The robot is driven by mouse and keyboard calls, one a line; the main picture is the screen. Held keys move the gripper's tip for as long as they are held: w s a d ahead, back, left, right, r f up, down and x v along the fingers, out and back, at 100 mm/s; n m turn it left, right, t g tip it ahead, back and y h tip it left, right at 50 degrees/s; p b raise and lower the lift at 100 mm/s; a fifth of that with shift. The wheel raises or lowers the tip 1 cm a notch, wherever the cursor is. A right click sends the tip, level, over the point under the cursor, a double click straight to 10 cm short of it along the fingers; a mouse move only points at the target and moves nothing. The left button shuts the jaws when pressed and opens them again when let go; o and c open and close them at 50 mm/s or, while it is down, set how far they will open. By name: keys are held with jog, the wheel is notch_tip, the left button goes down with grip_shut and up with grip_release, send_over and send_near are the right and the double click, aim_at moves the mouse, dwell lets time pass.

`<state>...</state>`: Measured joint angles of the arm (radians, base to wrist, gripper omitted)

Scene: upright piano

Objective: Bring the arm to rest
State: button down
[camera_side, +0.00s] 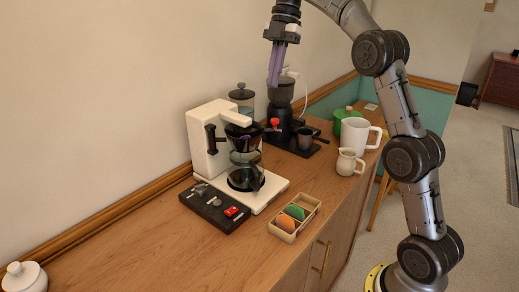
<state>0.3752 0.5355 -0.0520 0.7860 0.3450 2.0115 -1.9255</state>
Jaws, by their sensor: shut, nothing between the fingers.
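My gripper (276,66) hangs high above the back of the wooden counter, pointing down with its long fingers together and nothing between them. It shows in front of the wall, above and behind the coffee maker (205,140) as seen here. My arm rises from its base at the lower right and bends over at the top of the picture. The top of the bend is cut off by the frame edge. The fingertips appear close to the dark grinder (282,95); I cannot tell the gap in depth.
On the counter (130,245) stand a dark tray with a red switch (215,207), a sectioned box (294,217), a white mug (356,134), a cream pitcher (347,162), a green pot (346,117) and a lidded white jar (24,277).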

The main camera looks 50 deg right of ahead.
jog(key=s+a+r+n, duration=0.1)
jog(key=s+a+r, duration=0.5)
jog(key=s+a+m+t+h, duration=0.25)
jog(key=s+a, duration=0.25)
jog(key=s, duration=0.6)
jog(key=s+f+m+t, duration=0.1)
jog(key=s+f+m, duration=0.2)
jog(key=f+m, duration=0.3)
jog(key=s+f+m+t+h, duration=0.1)
jog(key=s+f+m, duration=0.2)
jog(key=f+m, duration=0.2)
jog(key=s+d+f+m+t, duration=0.1)
jog(key=s+f+m, duration=0.3)
jog(key=f, duration=0.5)
jog(key=shift+f+m, duration=0.2)
jog(key=shift+m, duration=1.15)
jog(key=shift+t+h, duration=0.25)
